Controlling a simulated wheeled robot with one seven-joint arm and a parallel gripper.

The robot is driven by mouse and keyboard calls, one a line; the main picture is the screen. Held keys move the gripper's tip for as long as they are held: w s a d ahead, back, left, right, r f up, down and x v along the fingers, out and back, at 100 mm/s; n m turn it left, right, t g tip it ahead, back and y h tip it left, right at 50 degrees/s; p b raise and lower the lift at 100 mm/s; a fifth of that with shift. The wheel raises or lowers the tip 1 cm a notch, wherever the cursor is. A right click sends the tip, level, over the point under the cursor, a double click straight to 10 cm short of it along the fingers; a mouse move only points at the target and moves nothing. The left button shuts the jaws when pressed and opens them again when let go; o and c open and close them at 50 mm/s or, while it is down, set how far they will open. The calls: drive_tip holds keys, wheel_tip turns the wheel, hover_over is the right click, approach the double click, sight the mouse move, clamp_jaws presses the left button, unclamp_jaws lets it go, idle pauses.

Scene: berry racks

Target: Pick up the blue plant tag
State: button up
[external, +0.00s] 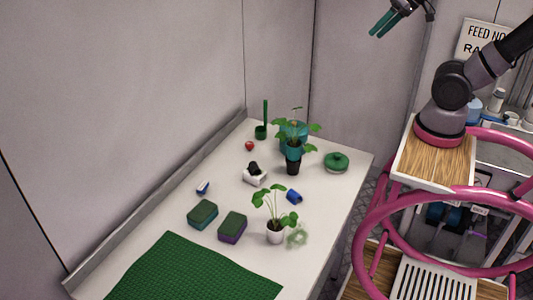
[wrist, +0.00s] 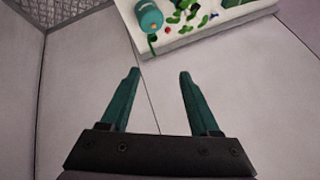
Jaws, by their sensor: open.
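A small blue and white piece (external: 203,188) lies on the white table near its back-left edge; it looks like the blue plant tag, but is too small to be sure. A second small blue object (external: 294,197), rounded like a short cylinder, lies right of the table's middle. My gripper (external: 377,34) is open and empty, high above and well away from the table at the top of the external view. Its two teal fingers stand apart in the wrist view (wrist: 159,76). The tag cannot be made out in the wrist view.
A wall rises behind. A teal container (wrist: 148,16) shows in the wrist view.

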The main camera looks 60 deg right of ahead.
drive_tip(key=w+a+f+m+g+y, duration=0.25)
drive_tip(key=w+a, duration=0.45)
drive_tip(key=w, duration=0.6)
drive_tip(key=w+a+f+m+g+y, duration=0.1)
drive_tip(key=w+a+f+g+y, duration=0.15)
drive_tip(key=w+a, duration=0.8)
drive_tip(key=w+a+f+m+g+y, duration=0.1)
drive_tip(key=w+a+f+m, duration=0.15)
drive_tip(key=w+f, duration=0.45)
drive_tip(key=w+a+f+m+g+y, duration=0.1)
drive_tip(key=w+a+f, duration=0.3)
drive_tip(key=w+f, duration=0.3)
drive_tip(key=w+a+f+m+g+y, duration=0.1)
drive_tip(key=w+a+f, duration=0.25)
drive_tip(key=f, duration=0.45)
drive_tip(key=m+y, duration=0.3)
drive_tip(key=m, duration=0.2)
approach(203, 184)
drive_tip(key=shift+w+r, duration=0.15)
drive_tip(key=shift+w, duration=0.05)
drive_tip(key=shift+a+f, duration=0.15)
drive_tip(key=shift+f, duration=0.05)
drive_tip(key=x, duration=1)
drive_tip(key=shift+s+a+f, duration=0.1)
drive_tip(key=shift+s+a, duration=0.1)
drive_tip(key=shift+s, duration=0.05)
